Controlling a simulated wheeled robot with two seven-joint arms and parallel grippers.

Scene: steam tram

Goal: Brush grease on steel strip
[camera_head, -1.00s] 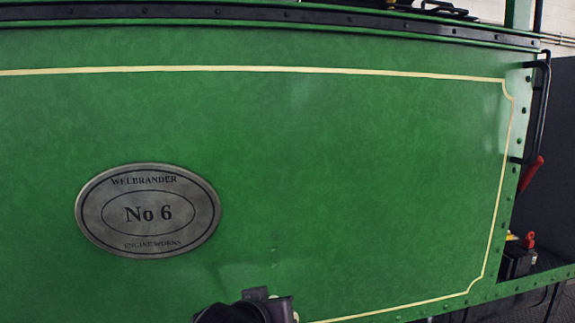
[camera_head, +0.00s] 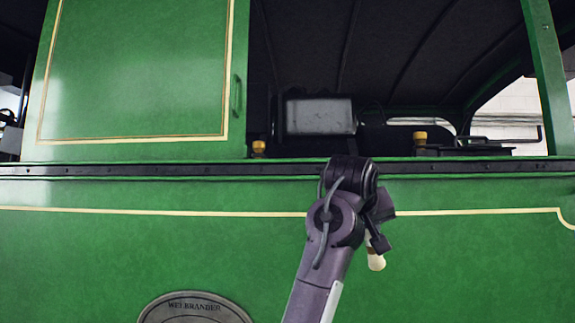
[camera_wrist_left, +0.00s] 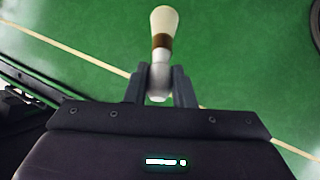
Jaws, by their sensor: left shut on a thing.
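My left gripper (camera_head: 380,236) is in front of the green tram side, just below a dark riveted strip (camera_head: 120,170) that runs along the panel's top edge. It is shut on a small brush-like thing (camera_head: 376,262), whose pale end hangs below the fingers. In the left wrist view, the left gripper (camera_wrist_left: 160,82) grips its whitish part, and a brown band and rounded cream end (camera_wrist_left: 163,20) stick out beyond. I cannot tell whether grease is on it. Whether the dark strip is the steel strip is unclear. My right gripper is out of view.
The green side panel (camera_head: 90,255) with a cream line fills the lower view. An oval nameplate (camera_head: 195,308) is at the bottom left. Above the strip are the open cab, a grey metal box (camera_head: 318,116), brass-coloured knobs (camera_head: 420,137) and a green post (camera_head: 548,75).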

